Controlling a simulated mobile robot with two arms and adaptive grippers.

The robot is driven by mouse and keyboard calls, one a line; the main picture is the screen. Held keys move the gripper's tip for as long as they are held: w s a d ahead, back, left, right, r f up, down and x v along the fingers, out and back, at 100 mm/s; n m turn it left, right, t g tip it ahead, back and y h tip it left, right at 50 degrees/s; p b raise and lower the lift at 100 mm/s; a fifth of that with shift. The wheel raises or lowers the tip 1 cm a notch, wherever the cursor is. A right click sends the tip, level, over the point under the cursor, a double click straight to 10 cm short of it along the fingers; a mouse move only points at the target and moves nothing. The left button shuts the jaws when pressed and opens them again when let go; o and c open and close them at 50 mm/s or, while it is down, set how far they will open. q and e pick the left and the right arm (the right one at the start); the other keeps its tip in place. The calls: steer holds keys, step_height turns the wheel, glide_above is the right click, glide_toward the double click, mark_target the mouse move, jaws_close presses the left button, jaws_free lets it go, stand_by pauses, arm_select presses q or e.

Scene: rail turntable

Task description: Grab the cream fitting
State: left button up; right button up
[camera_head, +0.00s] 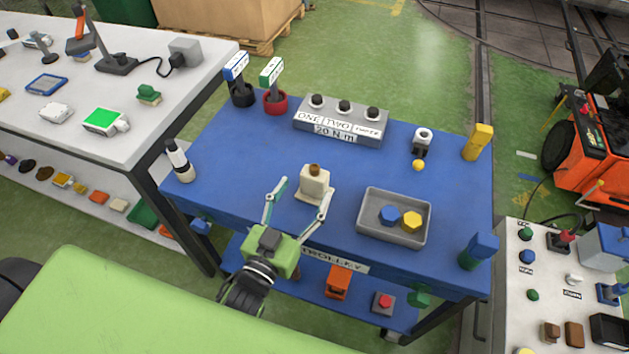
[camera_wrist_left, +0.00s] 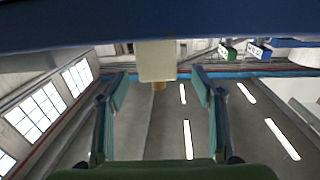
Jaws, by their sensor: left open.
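The cream fitting (camera_head: 315,183) stands upright on the blue trolley top near its front edge, with a brown knob on top. My left gripper (camera_head: 303,192) is open at the front of the trolley. Its two fingers are spread, with the tips close to the fitting and nothing clamped. In the left wrist view the cream fitting (camera_wrist_left: 157,60) sits centred between the lines of the open fingers (camera_wrist_left: 161,90), and the picture appears upside down. I cannot tell whether a fingertip touches it. My right gripper is not in view.
A grey tray (camera_head: 366,230) with a blue and a yellow piece is right of the fitting. A grey box with black knobs (camera_head: 341,122) stands behind. The blue top around the fitting is mostly clear.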

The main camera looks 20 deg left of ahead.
mark_target(311, 184)
arm_select(q)
steer(key=shift+w+d+f+p, duration=0.1)
steer(key=shift+w+d+p, duration=0.15)
steer(key=shift+w, duration=0.7)
steer(key=shift+w+d+f+p, duration=0.1)
steer(key=shift+w+p, duration=0.1)
steer(key=shift+w, duration=0.75)
steer(key=shift+w+d+p, duration=0.2)
steer(key=shift+w+p, duration=0.05)
steer(key=shift+w, duration=0.7)
steer(key=shift+s, duration=0.1)
steer(key=shift+c, duration=0.3)
steer(key=c, duration=1.3)
steer(key=shift+r, duration=0.1)
steer(key=shift+c, duration=0.4)
